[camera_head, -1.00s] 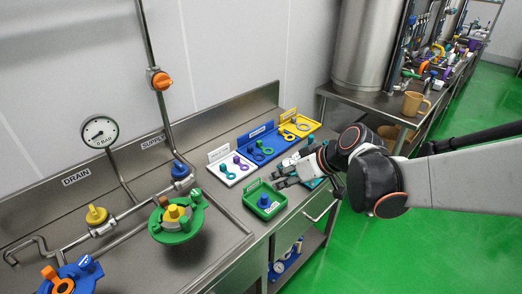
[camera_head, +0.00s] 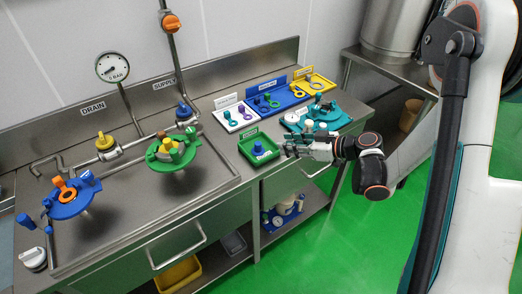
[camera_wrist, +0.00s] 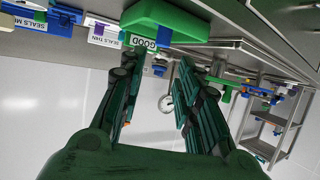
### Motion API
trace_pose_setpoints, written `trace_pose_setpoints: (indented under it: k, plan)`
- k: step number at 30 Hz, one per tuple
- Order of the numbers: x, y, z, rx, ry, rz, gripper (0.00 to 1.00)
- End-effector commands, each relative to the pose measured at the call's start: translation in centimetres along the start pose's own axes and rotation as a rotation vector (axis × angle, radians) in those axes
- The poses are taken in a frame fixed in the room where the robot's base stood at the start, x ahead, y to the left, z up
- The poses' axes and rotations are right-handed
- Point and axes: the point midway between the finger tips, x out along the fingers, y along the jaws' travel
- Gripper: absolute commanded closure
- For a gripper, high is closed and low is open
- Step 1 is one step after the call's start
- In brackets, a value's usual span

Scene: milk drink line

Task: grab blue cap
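A blue cap (camera_head: 258,150) stands in the small green tray (camera_head: 245,153) on the steel counter. My gripper (camera_head: 290,149) is just to the right of the tray, its fingers pointing left toward it. The fingers look apart from the cap. In the wrist view my gripper (camera_wrist: 156,75) has its two green fingers spread with nothing between them.
A teal fixture (camera_head: 345,117) with white-topped parts stands behind my gripper. White (camera_head: 224,126), blue (camera_head: 251,106) and yellow (camera_head: 331,89) trays of seals line the back. Pipes with valves and a green flanged fitting (camera_head: 190,155) are at left. The counter's front edge is close by.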

Motion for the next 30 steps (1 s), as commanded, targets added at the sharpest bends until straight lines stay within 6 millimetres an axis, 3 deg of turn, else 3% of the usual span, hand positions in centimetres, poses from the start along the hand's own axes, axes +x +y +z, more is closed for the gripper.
trace_pose_setpoints:
  k: [9,20,30]
  plan:
    - [5.9,-0.1,0.2,-0.001,-0.001,-0.003,0.69]
    - [8.3,-0.1,0.1,0.001,-0.002,-0.001,0.69]
    - [12.6,-0.4,0.2,0.001,-0.001,-0.001,0.69]
